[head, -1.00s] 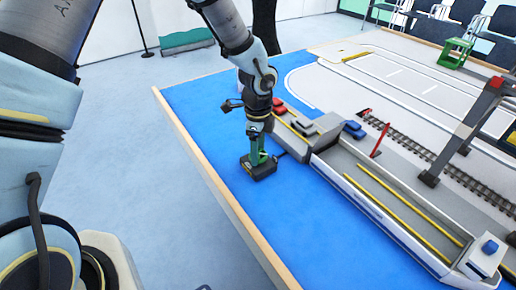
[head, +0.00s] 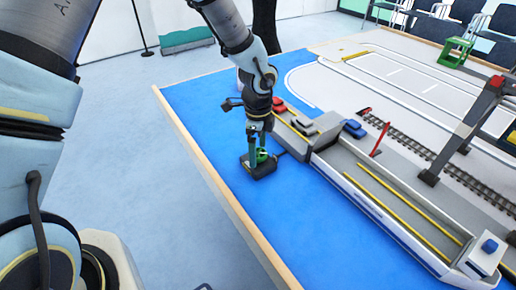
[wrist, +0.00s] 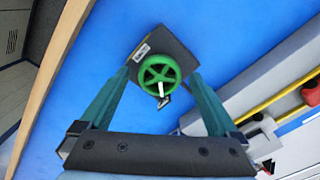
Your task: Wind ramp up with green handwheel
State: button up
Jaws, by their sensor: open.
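The green handwheel (wrist: 157,71) sits on a dark box (wrist: 182,63) on the blue table surface, and a light-coloured handle stands up from its rim. In the head view the handwheel (head: 261,155) is partly hidden by my gripper (head: 258,146), and the dark box (head: 262,169) shows below. My gripper (wrist: 155,90) is open, with one green finger to each side of the handwheel in the wrist view. I cannot tell whether the fingers touch it. The box stands beside the long grey ship-like model (head: 375,200); which part is the ramp I cannot tell.
A crane (head: 470,120) and train track (head: 420,150) are on the right. The table's wooden edge (head: 205,175) is at left, with bare blue surface between.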

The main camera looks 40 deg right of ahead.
aim_at(258, 153)
notch_tip(258, 153, up, 11)
jog(key=b, duration=0.1)
jog(key=shift+b, duration=0.35)
jog(key=shift+f, duration=0.1)
